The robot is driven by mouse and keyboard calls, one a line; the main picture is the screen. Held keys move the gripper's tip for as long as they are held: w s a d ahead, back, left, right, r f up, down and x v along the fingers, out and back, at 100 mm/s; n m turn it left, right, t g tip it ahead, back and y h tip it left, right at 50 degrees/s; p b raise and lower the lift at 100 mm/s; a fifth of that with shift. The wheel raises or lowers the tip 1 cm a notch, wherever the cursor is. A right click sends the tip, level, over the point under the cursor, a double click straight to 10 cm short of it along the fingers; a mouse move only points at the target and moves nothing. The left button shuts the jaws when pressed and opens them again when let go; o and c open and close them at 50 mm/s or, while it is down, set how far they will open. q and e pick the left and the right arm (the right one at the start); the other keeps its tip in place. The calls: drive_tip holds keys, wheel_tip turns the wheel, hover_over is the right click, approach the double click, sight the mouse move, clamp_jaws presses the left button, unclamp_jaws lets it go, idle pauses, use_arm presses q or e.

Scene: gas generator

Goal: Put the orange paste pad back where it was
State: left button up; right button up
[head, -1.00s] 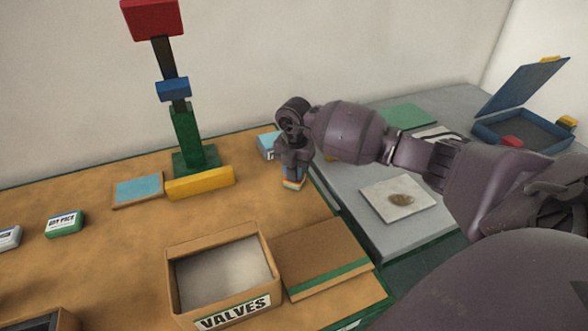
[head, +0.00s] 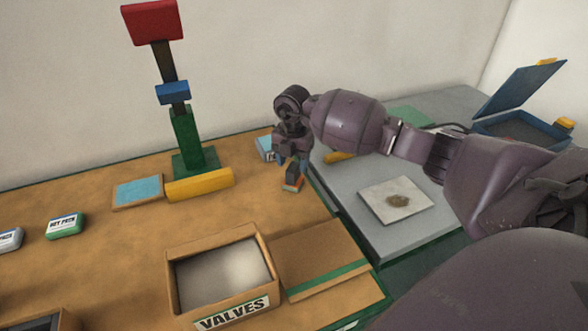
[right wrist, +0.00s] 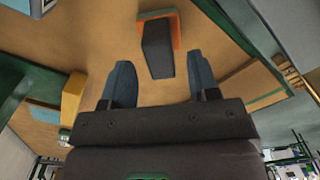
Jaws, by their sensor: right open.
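The orange paste pad (head: 292,185) is small, with an orange base and a dark grey block-shaped grip. It sits on the wooden table near its right edge. It also shows in the right wrist view (right wrist: 158,48), with orange edges around the dark grip. My right gripper (head: 292,164) is just above and behind it in the head view. In the right wrist view its two blue fingertips (right wrist: 162,82) are spread apart with nothing between them, and the pad lies just beyond them. My left gripper is not in view.
An open box labelled VALVES (head: 222,275) stands in front. A tower of coloured blocks (head: 187,130) and a yellow bar (head: 200,184) stand left. A light blue box (head: 265,147) is behind the gripper. A grey surface (head: 375,232) with a white plate (head: 384,212) lies right.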

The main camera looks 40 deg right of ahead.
sight(293, 166)
wheel_tip(293, 166, up, 7)
drive_tip(key=shift+r+p, duration=0.2)
drive_tip(key=shift+p, duration=0.25)
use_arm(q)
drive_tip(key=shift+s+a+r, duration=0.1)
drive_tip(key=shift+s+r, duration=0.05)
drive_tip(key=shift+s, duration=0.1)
use_arm(e)
drive_tip(key=shift+r, duration=0.5)
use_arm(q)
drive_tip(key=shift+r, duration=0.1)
